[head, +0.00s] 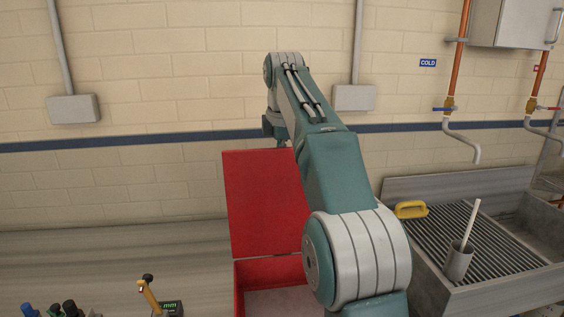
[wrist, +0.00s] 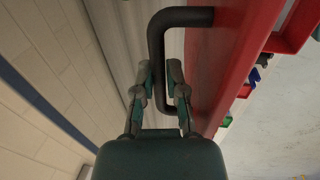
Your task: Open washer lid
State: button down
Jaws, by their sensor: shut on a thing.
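The red washer lid (head: 262,205) stands raised, close to upright, above the red washer (head: 266,272) in the head view. The washer's opening shows below it, partly hidden by my arm. In the wrist view the lid (wrist: 222,55) is a red panel on the right, with a black bar handle (wrist: 157,45) on its face. My gripper (wrist: 162,82) is shut on the handle, one finger on each side of the bar. In the head view my gripper is mostly hidden behind my arm, near the lid's upper edge.
A small gauge (head: 170,308) and coloured items (head: 68,309) sit at lower left. A brick wall (head: 160,190) is behind.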

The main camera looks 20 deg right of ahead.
jog(key=shift+w+d+f, duration=0.1)
jog(key=shift+w+d, duration=0.1)
jog(key=shift+w, duration=0.6)
jog(key=c, duration=0.7)
grip_release()
jog(key=shift+d, duration=0.1)
